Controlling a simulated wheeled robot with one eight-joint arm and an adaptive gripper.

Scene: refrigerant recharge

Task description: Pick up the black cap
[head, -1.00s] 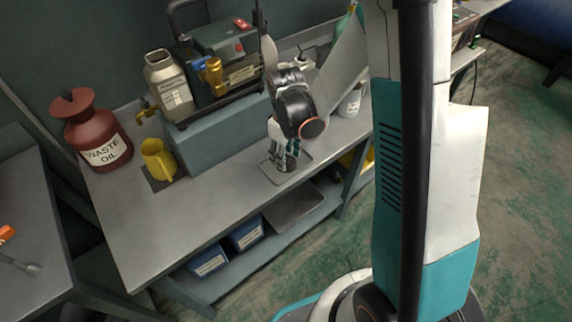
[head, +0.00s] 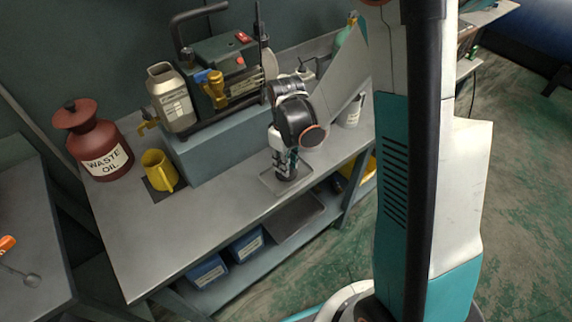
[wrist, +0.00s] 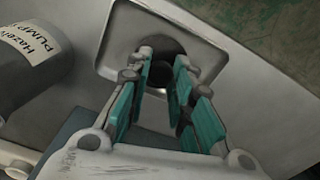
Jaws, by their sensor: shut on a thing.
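The black cap (wrist: 158,64) shows in the wrist view between the green-padded fingers of my gripper (wrist: 164,78), at a shallow metal tray. My gripper is shut on it. The cap's lower part is dark and partly hidden by the fingers. In the head view my gripper (head: 287,168) points down at the tray (head: 306,178) on the workbench. The cap is mostly hidden there by the fingers. I cannot tell whether the cap still touches the tray.
A labelled container (wrist: 32,55) stands close to the tray. On the bench (head: 205,225) are a yellow jug (head: 160,170), a red waste oil can (head: 97,140), a silver bottle (head: 172,98) and a pump machine (head: 222,70) on a blue-grey block. The bench front is clear.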

